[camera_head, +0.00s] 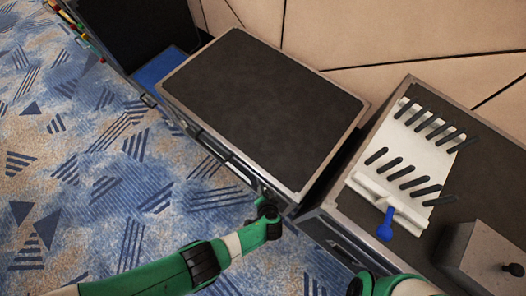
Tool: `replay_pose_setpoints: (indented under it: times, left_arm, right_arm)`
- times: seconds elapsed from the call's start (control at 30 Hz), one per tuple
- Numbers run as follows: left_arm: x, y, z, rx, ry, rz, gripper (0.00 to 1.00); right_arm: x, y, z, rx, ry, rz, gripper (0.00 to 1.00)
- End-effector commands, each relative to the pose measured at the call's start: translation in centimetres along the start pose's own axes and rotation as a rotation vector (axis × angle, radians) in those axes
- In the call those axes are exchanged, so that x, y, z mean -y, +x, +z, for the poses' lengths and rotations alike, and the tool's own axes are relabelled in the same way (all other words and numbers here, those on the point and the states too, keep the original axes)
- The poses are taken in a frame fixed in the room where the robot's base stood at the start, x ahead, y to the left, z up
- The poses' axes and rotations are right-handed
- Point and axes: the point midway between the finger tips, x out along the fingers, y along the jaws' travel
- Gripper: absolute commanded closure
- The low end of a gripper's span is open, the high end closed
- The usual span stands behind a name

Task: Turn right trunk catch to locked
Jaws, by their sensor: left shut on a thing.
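The trunk (262,100) is a black-topped case with metal edges, its lid down, in the middle of the head view. My left arm, green and white, comes in from the lower left. My left gripper (267,208) is at the trunk's front face near its right corner, shut on the right trunk catch. The catch is too small and too covered by the gripper to make out, and its turn angle cannot be told. Part of my right arm shows at the bottom edge; its gripper is out of the picture.
A second case (334,208) stands close on the right, with a white slotted rack (403,165), a blue-handled tool (387,224) and a grey box (484,258) on top. A dark case with a blue panel (165,68) is at left. Patterned carpet (85,165) is clear in front.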

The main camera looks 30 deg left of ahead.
Motion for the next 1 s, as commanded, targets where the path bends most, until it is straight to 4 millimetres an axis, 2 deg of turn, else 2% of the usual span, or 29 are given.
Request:
replay_pose_setpoints:
  times: [0.3, 1.0]
  left_arm:
    - [-0.23, 0.09, 0.12, 0.0, 0.037, -0.082, 1.0]
    - [-0.15, -0.05, -0.02, -0.002, 0.04, -0.093, 1.0]
  right_arm:
    - [0.01, -0.52, 0.48, 0.0, 0.0, 0.0, 0.0]
    - [0.0, -0.51, 0.47, 0.0, 0.0, 0.0, 0.0]
